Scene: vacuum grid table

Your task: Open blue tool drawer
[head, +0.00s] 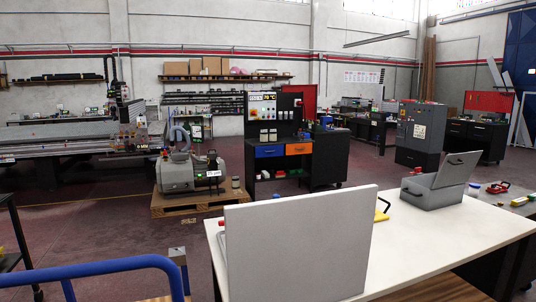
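The blue tool drawer (270,152) is in the middle of the head view, some distance away. It sits under the top of a dark workbench (252,172), at the left of an orange drawer (299,148). Its front looks flush with the bench, so it appears shut. Its handle is too small to make out. Neither of my grippers is in view.
A white table (440,238) with a large grey panel (300,245) stands close in front. A grey machine on a wooden pallet (190,205) stands left of the bench. A blue rail (100,268) is at lower left. Reddish floor (110,218) is open at left.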

